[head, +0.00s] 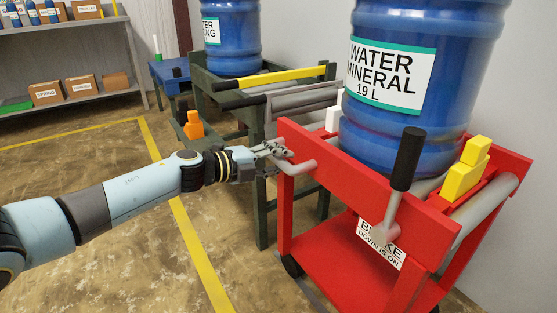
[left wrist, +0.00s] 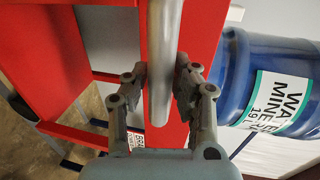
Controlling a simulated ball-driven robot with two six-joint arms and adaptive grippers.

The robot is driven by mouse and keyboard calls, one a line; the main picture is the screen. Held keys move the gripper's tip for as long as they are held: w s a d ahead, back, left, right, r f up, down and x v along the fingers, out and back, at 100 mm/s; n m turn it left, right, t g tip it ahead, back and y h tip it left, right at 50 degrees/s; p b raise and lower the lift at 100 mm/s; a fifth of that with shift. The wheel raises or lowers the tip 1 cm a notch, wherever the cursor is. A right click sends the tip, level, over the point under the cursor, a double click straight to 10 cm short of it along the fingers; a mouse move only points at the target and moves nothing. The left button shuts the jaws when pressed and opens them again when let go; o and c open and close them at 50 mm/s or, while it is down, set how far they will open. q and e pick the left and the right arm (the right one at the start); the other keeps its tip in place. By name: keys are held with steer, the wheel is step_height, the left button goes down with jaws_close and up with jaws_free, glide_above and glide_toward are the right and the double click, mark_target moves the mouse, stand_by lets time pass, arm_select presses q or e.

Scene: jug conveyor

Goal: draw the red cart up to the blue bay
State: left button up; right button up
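The red cart (head: 330,270) stands at the right in the head view, with a blue water jug (head: 420,60) upright on its rollers. A grey bar handle (head: 300,166) sticks out from its left corner. It also shows in the left wrist view (left wrist: 160,60). My left gripper (head: 278,158) is at this handle, with one finger on each side of it. The fingers look open, with a narrow gap on at least one side. A blue stand (head: 170,78), perhaps the blue bay, is at the back left, partly hidden. My right gripper is out of view.
A dark green roller stand (head: 262,190) with another jug (head: 232,45) is just behind the cart. A black-gripped lever (head: 405,160) rises at the cart's front, above a brake sign (head: 380,242). Yellow floor lines (head: 195,245) cross open floor at left. Shelves (head: 75,100) stand behind.

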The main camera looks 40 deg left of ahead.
arm_select(q)
jaws_close()
steer(key=shift+w+f, duration=0.1)
steer(key=shift+f, duration=0.05)
steer(key=shift+d, duration=0.1)
